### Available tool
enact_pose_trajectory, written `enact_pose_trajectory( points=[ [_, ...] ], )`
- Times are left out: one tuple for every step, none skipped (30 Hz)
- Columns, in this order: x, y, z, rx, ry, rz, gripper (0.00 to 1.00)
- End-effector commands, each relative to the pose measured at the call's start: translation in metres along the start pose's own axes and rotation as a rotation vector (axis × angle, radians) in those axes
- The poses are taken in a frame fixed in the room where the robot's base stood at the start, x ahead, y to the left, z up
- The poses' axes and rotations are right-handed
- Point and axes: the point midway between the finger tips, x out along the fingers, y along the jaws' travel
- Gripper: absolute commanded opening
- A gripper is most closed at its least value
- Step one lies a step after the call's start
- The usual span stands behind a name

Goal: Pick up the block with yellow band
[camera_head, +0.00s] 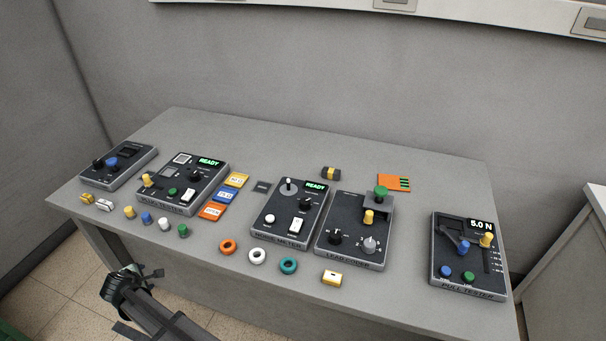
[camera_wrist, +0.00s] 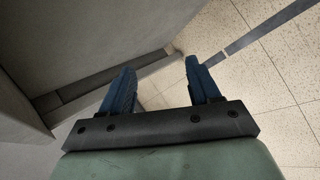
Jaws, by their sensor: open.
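In the head view, my arm is at the lower left, in front of the table's front edge and far from the dark block. The block is not in the wrist view.
Several control panels stand across the table (camera_head: 420,175), including a lead panel (camera_head: 352,252) and a pull tester (camera_head: 467,291). An orange card (camera_head: 394,182) lies right of the block. Rings, pegs and small blocks, including a yellow one (camera_head: 331,278), line the front.

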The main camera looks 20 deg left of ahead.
Motion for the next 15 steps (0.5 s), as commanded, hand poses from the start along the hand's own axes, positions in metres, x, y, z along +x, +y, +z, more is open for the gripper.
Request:
enact_pose_trajectory(
  points=[
    [-0.011, 0.032, -0.013, -0.025, 0.004, 0.035, 0.62],
    [-0.018, 0.047, -0.018, -0.041, 0.005, 0.053, 0.62],
    [-0.028, 0.068, -0.026, -0.062, 0.006, 0.079, 0.62],
    [-0.036, 0.083, -0.031, -0.078, 0.005, 0.097, 0.62],
    [-0.044, 0.098, -0.036, -0.093, 0.006, 0.116, 0.62],
    [-0.056, 0.118, -0.043, -0.113, 0.005, 0.14, 0.62],
    [-0.065, 0.133, -0.047, -0.128, 0.004, 0.159, 0.62],
    [-0.074, 0.147, -0.052, -0.142, 0.003, 0.176, 0.62],
    [-0.087, 0.167, -0.058, -0.161, 0.001, 0.2, 0.62],
    [-0.096, 0.18, -0.062, -0.173, -0.001, 0.216, 0.62],
    [-0.105, 0.193, -0.065, -0.185, -0.003, 0.232, 0.62],
    [-0.116, 0.209, -0.068, -0.198, -0.006, 0.25, 0.62],
    [-0.124, 0.22, -0.07, -0.207, -0.009, 0.262, 0.62],
    [-0.131, 0.229, -0.071, -0.216, -0.013, 0.273, 0.62],
    [-0.14, 0.243, -0.072, -0.224, -0.017, 0.286, 0.62]
  ],
)
